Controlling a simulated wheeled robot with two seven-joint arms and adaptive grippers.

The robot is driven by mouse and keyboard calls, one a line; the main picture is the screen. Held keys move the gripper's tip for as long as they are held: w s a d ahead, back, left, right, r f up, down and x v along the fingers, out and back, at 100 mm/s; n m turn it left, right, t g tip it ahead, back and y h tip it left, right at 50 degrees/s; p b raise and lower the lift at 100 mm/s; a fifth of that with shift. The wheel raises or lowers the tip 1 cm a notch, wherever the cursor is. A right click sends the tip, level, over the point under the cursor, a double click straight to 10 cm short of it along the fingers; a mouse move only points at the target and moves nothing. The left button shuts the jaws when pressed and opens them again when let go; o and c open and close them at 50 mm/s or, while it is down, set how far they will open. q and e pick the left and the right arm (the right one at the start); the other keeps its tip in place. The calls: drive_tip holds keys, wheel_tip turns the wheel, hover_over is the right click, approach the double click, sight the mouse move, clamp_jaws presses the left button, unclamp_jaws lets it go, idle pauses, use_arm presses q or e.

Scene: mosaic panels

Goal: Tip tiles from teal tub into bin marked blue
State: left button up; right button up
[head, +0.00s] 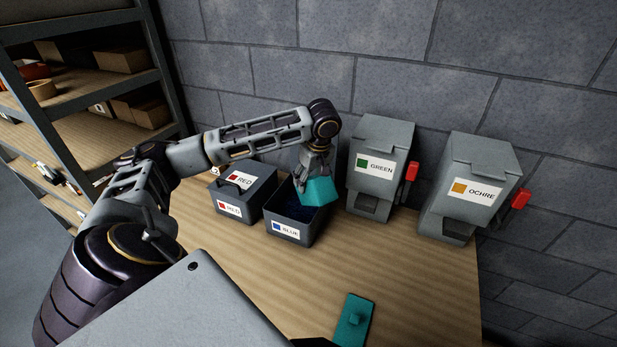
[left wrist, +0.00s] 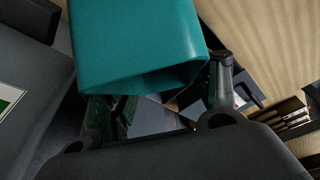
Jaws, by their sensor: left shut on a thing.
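The teal tub (head: 320,191) is tilted above the open dark bin marked BLUE (head: 283,242). My left gripper (head: 316,172) is shut on the tub, holding it from above in the head view. The tub also fills the upper middle of the left wrist view (left wrist: 135,45), between the two fingers of the gripper (left wrist: 170,95). The inside of the tub and any tiles in it are hidden. The inside of the blue bin looks dark blue; single tiles cannot be made out. My right gripper is not in view.
A lidded bin marked RED (head: 245,197) stands left of the blue bin. Grey dispensers marked GREEN (head: 377,150) and OCHRE (head: 470,175), with red levers, stand to the right. A teal lid (head: 353,322) lies on the wooden table (head: 410,275). Shelving (head: 85,70) stands left.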

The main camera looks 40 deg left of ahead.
use_arm(q)
drive_tip(key=shift+s+d+t+y, duration=0.1)
drive_tip(key=shift+d+t+y, duration=0.15)
drive_tip(key=shift+y, duration=0.6)
drive_tip(key=shift+d+t+y, duration=0.15)
drive_tip(key=shift+d+y, duration=0.15)
drive_tip(key=shift+y, duration=0.55)
drive_tip(key=shift+d+r+y, duration=0.15)
drive_tip(key=shift+y, duration=0.45)
drive_tip(key=shift+d+t+y, duration=0.3)
drive_tip(key=shift+t+y, duration=0.1)
drive_tip(key=shift+y, duration=0.2)
drive_tip(key=shift+s+r+y, duration=0.1)
drive_tip(key=shift+y, duration=0.2)
drive_tip(key=shift+d+y, duration=0.3)
drive_tip(key=shift+s+a+t+y, duration=0.1)
drive_tip(key=shift+t+y, duration=0.2)
drive_tip(key=shift+y, duration=0.1)
